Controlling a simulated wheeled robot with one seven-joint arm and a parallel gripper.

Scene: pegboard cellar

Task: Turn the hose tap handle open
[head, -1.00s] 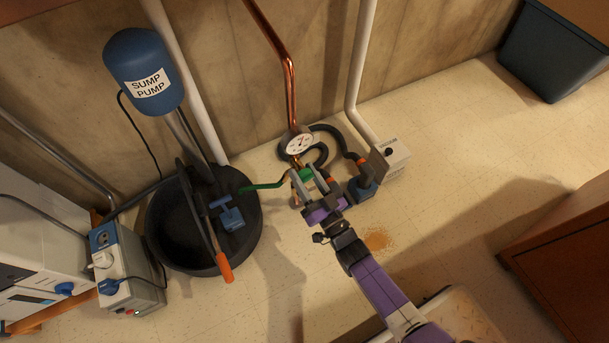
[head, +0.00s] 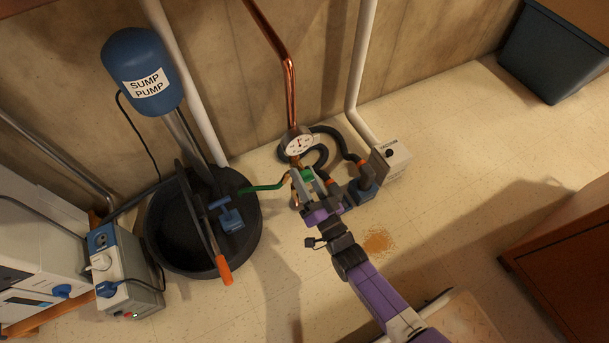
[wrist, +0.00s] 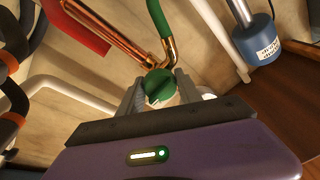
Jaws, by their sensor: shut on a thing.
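The hose tap's green handle (wrist: 160,86) is a round knob with a ridge across its face, in the middle of the wrist view. My gripper (wrist: 158,90) is shut on it, one grey finger on each side. In the head view, my gripper (head: 307,180) reaches the tap at the foot of the copper pipe (head: 290,95), just below the round gauge (head: 300,143). There the handle (head: 307,175) is partly hidden by the fingers. A green hose (head: 265,187) runs left from the tap to the black sump basin (head: 160,245).
The sump pump (head: 142,68) stands in the basin, with an orange-ended lever (head: 223,268) beside it. A small grey box (head: 396,160) with a dark hose is close right of the tap. A brown puddle (head: 378,241) lies on the floor. Open floor extends right.

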